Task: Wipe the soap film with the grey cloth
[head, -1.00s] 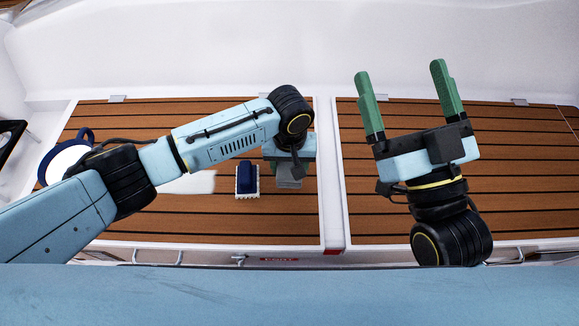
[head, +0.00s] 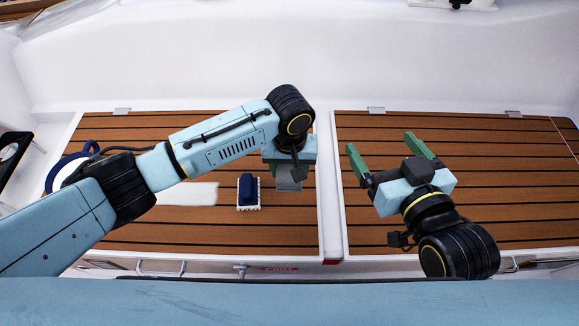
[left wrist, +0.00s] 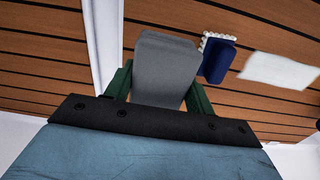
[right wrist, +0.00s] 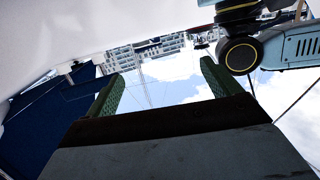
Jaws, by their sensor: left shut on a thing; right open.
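The grey cloth (head: 288,182) hangs below my left gripper (head: 289,170), over the left wooden panel near its right edge. In the left wrist view my left gripper (left wrist: 160,88) is shut on the grey cloth (left wrist: 165,68) between its green fingers. The soap film (head: 190,194) is a whitish patch on the same panel, left of the cloth, partly hidden by my left arm. The soap film also shows in the left wrist view (left wrist: 284,70). My right gripper (head: 382,148) is open and empty above the right panel; its spread fingers show in the right wrist view (right wrist: 162,82).
A blue brush with white bristles (head: 248,191) lies between the cloth and the soap film. A blue-rimmed round thing (head: 56,172) is at the far left, partly behind my arm. A white divider (head: 329,200) separates the panels. The right panel (head: 490,190) is clear.

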